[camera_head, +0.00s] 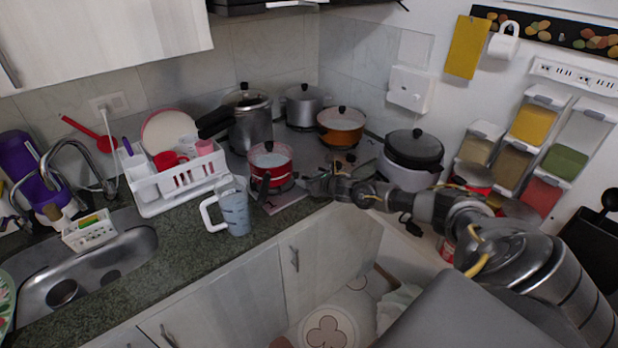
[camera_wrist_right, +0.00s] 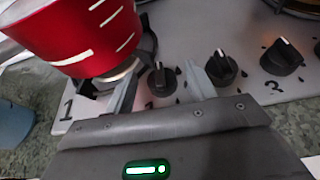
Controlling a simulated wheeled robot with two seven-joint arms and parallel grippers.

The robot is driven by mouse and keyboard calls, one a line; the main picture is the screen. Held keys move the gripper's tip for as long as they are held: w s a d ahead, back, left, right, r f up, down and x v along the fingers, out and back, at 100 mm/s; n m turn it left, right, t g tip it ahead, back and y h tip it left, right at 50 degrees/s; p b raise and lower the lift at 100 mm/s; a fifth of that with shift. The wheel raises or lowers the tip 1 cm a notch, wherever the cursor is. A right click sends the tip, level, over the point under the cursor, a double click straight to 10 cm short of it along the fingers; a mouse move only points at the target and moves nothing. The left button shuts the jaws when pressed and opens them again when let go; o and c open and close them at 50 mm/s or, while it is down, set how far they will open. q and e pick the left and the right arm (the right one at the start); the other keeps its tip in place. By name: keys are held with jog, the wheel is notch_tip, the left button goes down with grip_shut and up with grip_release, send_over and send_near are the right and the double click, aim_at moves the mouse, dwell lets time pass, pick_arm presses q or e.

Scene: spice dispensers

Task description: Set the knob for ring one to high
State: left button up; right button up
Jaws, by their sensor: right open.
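The stove's control strip (camera_wrist_right: 243,90) shows in the right wrist view, with several black knobs. A "1" is printed at its left end. The leftmost knob (camera_wrist_right: 159,80) stands between my spread fingers, and I cannot tell if they touch it. Its white pointer mark faces away from the gripper. My left gripper does not show.
A red pot (camera_wrist_right: 75,28) stands on the burner just behind the knobs, close to the left finger; it also shows in the head view (camera_head: 270,166). A measuring jug (camera_head: 234,208) stands on the counter to the left. More pots stand behind.

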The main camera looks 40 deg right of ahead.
jog(key=shift+w+f, duration=0.1)
jog(key=shift+w, duration=0.1)
jog(key=c, duration=1)
jog(key=shift+a+m+h, duration=0.3)
jog(key=shift+m+h, duration=0.6)
jog(key=shift+h, duration=0.2)
jog(key=m+g+h, duration=0.1)
jog(key=m+h, duration=0.3)
jog(key=shift+w+g, duration=0.1)
jog(key=shift+g, duration=0.3)
jog(key=o, duration=1)
jog(key=shift+a, duration=0.1)
